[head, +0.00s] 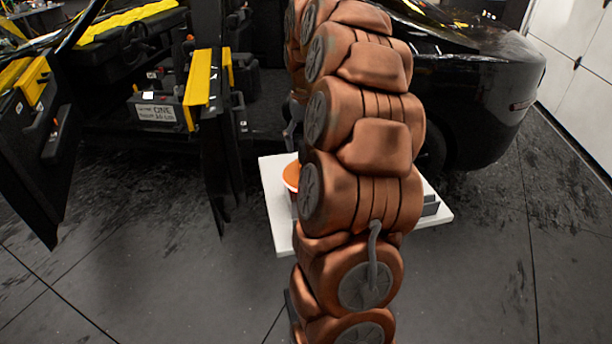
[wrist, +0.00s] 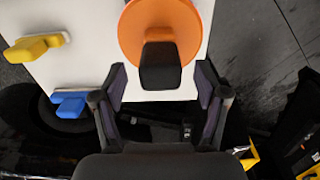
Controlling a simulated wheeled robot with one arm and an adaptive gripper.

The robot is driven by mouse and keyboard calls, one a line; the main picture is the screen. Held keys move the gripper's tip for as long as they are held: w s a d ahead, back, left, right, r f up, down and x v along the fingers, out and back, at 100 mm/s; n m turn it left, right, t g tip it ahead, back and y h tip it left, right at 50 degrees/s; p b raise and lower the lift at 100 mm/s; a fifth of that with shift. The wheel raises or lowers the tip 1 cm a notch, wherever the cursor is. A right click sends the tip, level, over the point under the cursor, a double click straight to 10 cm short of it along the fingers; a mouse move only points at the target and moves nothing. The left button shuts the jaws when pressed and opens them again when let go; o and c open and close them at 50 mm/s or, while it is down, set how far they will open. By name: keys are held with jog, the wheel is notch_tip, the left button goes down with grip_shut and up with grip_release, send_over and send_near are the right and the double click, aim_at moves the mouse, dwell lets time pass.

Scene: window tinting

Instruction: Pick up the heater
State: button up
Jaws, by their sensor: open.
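A round orange thing (wrist: 190,22), which may be the heater, stands at the edge of a white tabletop (wrist: 82,72) in the wrist view. A black block-like part (wrist: 160,66) shows at its near side, in line with the gap between my fingers. My gripper (wrist: 161,88) is open and empty, one finger to each side of that gap. I cannot tell how far above or beside the part the fingertips are. In the head view, the orange top (head: 291,175) shows at the left of my arm, which hides most of the tabletop and my gripper.
A yellow tool (wrist: 35,47) and a blue tool (wrist: 70,103) lie toward the table's left side. A black car (head: 470,85) with an open door (head: 40,140) stands behind the table. The dark floor (head: 490,270) at the right is clear.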

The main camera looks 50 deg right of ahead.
jog(key=shift+w+d+f+p, duration=0.1)
jog(key=shift+f+p, duration=0.85)
jog(key=shift+f, duration=1.45)
grip_shut()
